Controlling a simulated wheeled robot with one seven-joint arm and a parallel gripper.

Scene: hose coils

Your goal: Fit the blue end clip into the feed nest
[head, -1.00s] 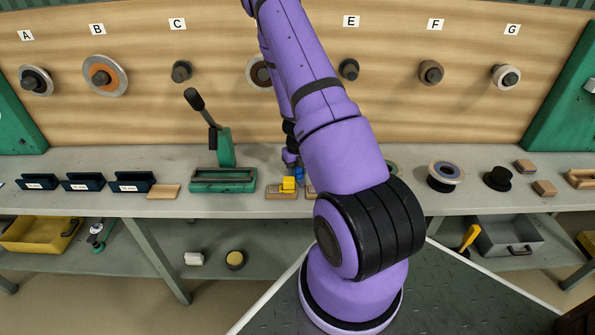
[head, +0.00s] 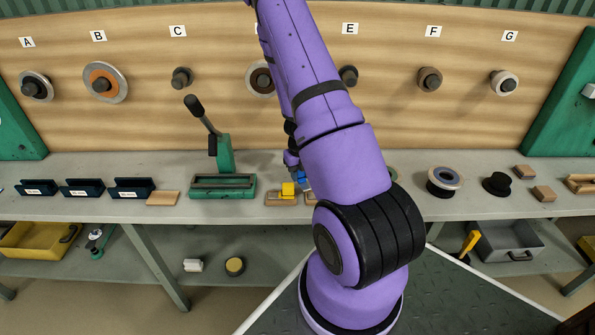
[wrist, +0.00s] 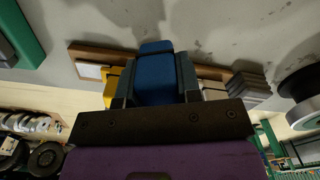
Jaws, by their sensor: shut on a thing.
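The blue end clip (wrist: 155,78) is between the fingers of my gripper (wrist: 154,88) in the wrist view, its top standing past the fingertips. My gripper is shut on it. In the head view my gripper (head: 296,168) is low over the bench, mostly behind my arm, and only a sliver of the blue clip (head: 304,179) shows. A wooden holder (head: 280,201) with a yellow block (head: 288,189) is just left of it; whether the clip is clear of the holder is hidden. I cannot identify the feed nest for certain.
A green lever fixture (head: 222,187) with an open trough stands left of the holder. Navy labelled bins (head: 83,188) and a wooden block (head: 163,199) lie farther left. A spool (head: 445,180) and a black flanged piece (head: 498,184) stand right of my arm.

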